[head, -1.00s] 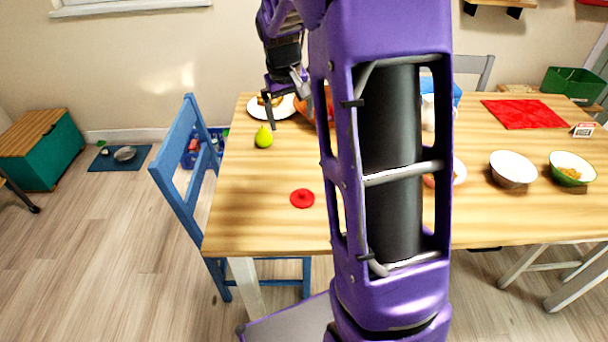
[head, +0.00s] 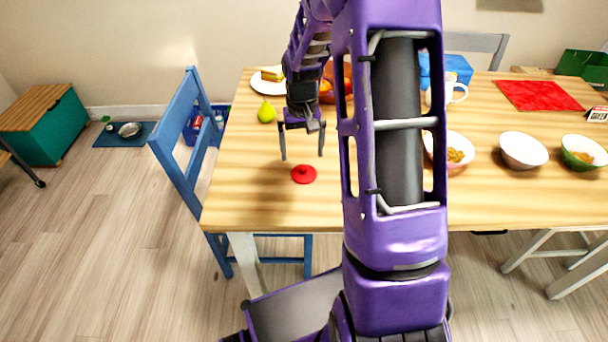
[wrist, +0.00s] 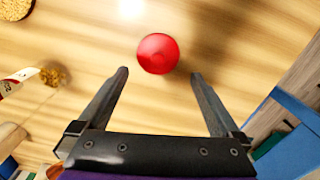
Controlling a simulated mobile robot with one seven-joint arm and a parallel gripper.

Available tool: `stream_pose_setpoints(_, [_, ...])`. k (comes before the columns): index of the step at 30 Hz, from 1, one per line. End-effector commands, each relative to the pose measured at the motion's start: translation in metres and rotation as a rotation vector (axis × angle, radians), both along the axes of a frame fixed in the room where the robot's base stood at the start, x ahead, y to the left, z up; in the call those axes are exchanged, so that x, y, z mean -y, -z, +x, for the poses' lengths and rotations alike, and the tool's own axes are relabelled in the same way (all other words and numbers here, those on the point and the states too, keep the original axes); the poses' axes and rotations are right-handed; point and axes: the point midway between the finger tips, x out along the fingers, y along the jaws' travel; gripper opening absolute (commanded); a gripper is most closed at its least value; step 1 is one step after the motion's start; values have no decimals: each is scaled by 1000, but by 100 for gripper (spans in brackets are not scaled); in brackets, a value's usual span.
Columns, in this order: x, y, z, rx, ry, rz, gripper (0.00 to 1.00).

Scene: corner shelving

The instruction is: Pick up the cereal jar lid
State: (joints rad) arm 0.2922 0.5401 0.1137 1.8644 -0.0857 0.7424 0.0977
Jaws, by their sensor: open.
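My gripper (head: 303,157) is open and empty, pointing down above and slightly behind the lid in the head view. Its two fingers also show spread apart in the wrist view (wrist: 158,74). A gap separates them from the lid.
Bowls (head: 523,151) stand on the right. A blue chair (head: 178,140) is against the table's left side. The table around the lid is clear.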

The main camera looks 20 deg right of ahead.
Motion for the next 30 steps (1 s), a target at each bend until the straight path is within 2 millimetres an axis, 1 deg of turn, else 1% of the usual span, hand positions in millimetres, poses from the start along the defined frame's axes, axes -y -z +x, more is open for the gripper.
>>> stream_pose_setpoints(5, [1, 14, -2, -2, 0, 0, 100])
stream_pose_setpoints(9, [2, 36, -7, -2, 0, 0, 100])
stream_pose_setpoints(12, [2, 49, -7, -2, -1, 0, 100])
stream_pose_setpoints(16, [2, 55, -6, 0, -1, 0, 100])
stream_pose_setpoints(22, [2, 55, -6, 1, -1, 0, 100])
stream_pose_setpoints(23, [2, 55, -6, 1, -1, 0, 96])
stream_pose_setpoints(24, [2, 55, -6, 1, -1, 0, 89])
stream_pose_setpoints(26, [2, 55, -6, 1, -1, 0, 78])
stream_pose_setpoints(30, [2, 55, -6, 1, -1, 0, 53])
